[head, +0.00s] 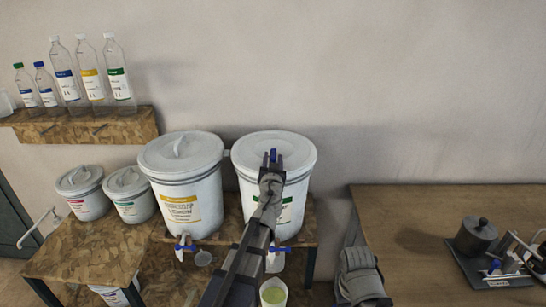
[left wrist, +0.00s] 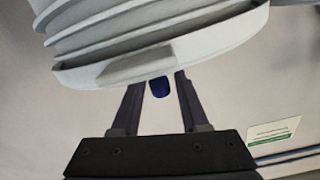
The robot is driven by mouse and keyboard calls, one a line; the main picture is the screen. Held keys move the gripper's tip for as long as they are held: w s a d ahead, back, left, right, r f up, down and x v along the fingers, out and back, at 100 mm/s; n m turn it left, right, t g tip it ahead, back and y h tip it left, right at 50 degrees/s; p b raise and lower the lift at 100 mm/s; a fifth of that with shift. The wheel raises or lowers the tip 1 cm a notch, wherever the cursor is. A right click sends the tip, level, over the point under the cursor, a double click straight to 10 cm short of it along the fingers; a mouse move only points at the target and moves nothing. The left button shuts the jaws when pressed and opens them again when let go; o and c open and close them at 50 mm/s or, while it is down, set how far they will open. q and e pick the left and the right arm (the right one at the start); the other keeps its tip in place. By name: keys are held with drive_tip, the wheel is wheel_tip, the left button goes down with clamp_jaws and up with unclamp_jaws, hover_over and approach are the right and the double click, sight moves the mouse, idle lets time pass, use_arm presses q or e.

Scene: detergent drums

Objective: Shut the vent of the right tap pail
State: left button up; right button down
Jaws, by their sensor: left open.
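The right tap pail (head: 232,153) is white with a green-marked label and stands on the wooden stand. A small blue vent piece (head: 273,154) shows at its lid; in the left wrist view the blue piece (left wrist: 159,87) sits below the pale lid rim (left wrist: 190,55). My left gripper (head: 273,160) is over the lid, open, with one finger on each side of the blue piece and gaps between. Its arm hides part of the pail's front. The pail's tap (head: 276,250) has a blue handle.
A second tap pail (head: 185,170) with a yellow label stands close on the left. Smaller lidded pails (head: 130,195) stand further left, below a shelf (head: 90,127) with bottles. A cup (head: 273,291) with yellow-green liquid is below the tap. The right table (head: 420,240) is mostly clear.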

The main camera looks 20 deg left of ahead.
use_arm(q)
drive_tip(key=shift+x, duration=1.2)
drive_tip(key=shift+s, duration=0.1)
clamp_jaws()
idle(0.4)
